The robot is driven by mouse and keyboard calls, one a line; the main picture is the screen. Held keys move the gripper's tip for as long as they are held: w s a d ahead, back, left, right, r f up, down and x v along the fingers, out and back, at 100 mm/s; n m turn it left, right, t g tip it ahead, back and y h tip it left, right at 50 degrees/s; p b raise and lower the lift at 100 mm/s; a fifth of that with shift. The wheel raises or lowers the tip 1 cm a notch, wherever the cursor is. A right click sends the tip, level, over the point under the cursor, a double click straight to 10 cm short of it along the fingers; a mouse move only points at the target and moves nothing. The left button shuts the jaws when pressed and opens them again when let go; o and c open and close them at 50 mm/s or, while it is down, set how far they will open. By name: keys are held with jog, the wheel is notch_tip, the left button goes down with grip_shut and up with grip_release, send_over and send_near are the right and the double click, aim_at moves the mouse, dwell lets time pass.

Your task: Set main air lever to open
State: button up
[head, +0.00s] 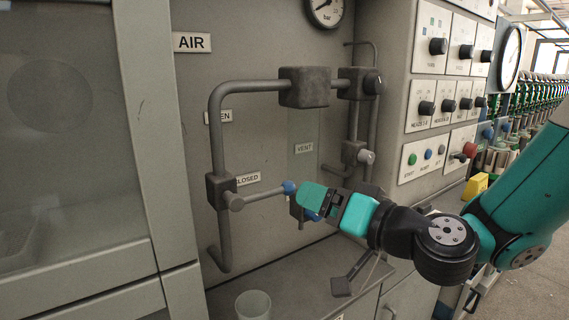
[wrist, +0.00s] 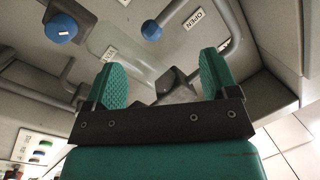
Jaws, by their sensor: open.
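The main air lever (head: 262,194) is a grey rod with a blue ball end (head: 289,187). It reaches right, nearly level, from a valve block on the left pipe, just below the CLOSED label (head: 247,179). The OPEN label (head: 219,116) is higher up, partly hidden by the pipe. My gripper (head: 308,204) is open, close to the right of the ball end. In the wrist view, the ball end (wrist: 152,30) appears beyond the gap between my two green fingers (wrist: 163,62). Nothing is held, and I cannot tell whether a finger touches the ball.
An AIR sign (head: 192,42) is on the panel. Grey pipes and a filter block (head: 305,87) stand out above my gripper. A VENT label (head: 304,148) is behind. A cup (head: 253,305) stands on the ledge below. A control panel (head: 440,100) rises at right.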

aim_at(289, 189)
jog(key=p+x, duration=0.4)
jog(key=x, duration=0.4)
jog(key=shift+s+r+p, duration=0.1)
jog(key=shift+r+p, duration=0.05)
jog(key=shift+p, duration=0.2)
jog(key=shift+w+a, duration=0.3)
jog(key=shift+w, duration=0.05)
jog(key=shift+f, duration=0.25)
jog(key=shift+f, duration=0.1)
jog(key=c, duration=1.3)
